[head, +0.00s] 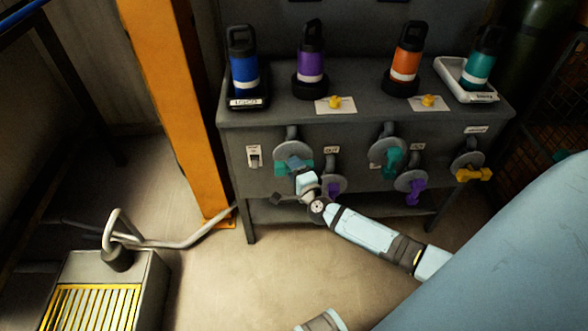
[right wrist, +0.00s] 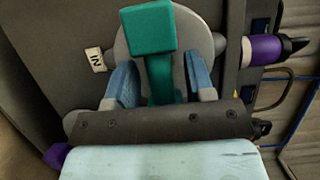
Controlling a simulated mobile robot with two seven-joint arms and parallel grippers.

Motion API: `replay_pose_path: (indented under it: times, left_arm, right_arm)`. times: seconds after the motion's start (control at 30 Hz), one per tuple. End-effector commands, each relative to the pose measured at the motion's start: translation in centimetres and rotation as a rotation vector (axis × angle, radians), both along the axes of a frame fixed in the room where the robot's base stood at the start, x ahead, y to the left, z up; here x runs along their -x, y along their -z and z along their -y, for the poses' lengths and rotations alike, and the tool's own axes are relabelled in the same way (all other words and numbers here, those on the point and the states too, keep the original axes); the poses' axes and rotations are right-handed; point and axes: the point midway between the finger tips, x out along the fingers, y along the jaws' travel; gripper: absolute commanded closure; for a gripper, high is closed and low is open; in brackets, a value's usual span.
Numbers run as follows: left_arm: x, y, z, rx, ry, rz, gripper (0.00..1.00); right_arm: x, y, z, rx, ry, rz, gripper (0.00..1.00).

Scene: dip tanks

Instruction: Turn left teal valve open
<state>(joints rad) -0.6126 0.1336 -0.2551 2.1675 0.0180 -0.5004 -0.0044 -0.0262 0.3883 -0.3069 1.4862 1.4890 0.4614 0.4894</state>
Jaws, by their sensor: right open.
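The left teal valve (head: 293,160) is on the front of the grey bench, below a round grey flange. My right gripper (head: 296,174) is at this valve and partly covers it. In the right wrist view, the teal handle (right wrist: 150,30) stands up between the two blue fingers of my right gripper (right wrist: 159,68). The fingers are open, one on each side of the stem, with gaps visible. A small "IN" label (right wrist: 96,60) is beside the flange. My left gripper is not in view.
A purple valve (head: 334,187) sits close to the right of my gripper. Another teal valve (head: 392,161), a second purple valve (head: 412,190) and a yellow valve (head: 472,174) are farther right. Bottles stand on the bench top (head: 365,113). An orange post (head: 175,110) rises to the left.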

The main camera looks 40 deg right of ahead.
Motion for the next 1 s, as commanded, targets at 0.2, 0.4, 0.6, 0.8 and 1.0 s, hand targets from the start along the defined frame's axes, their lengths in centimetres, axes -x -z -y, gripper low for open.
replay_pose_path:
  times: [0.2,0.4,0.6,0.8,1.0]
  left_arm:
    - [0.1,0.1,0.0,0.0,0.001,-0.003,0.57]
    - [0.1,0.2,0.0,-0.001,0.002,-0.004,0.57]
    - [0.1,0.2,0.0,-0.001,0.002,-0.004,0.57]
    - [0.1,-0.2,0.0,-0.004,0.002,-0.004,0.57]
    - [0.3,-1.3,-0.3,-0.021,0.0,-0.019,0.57]
  right_arm:
    - [-0.5,0.0,0.1,0.0,0.0,-0.001,0.51]
    - [-0.5,0.0,0.1,0.001,0.0,0.0,0.63]
    - [-0.5,0.0,0.1,0.001,0.0,0.0,1.0]
    - [-0.5,-0.2,0.1,0.01,0.0,-0.007,1.0]
    - [-0.5,-0.7,0.1,0.066,0.001,-0.043,1.0]
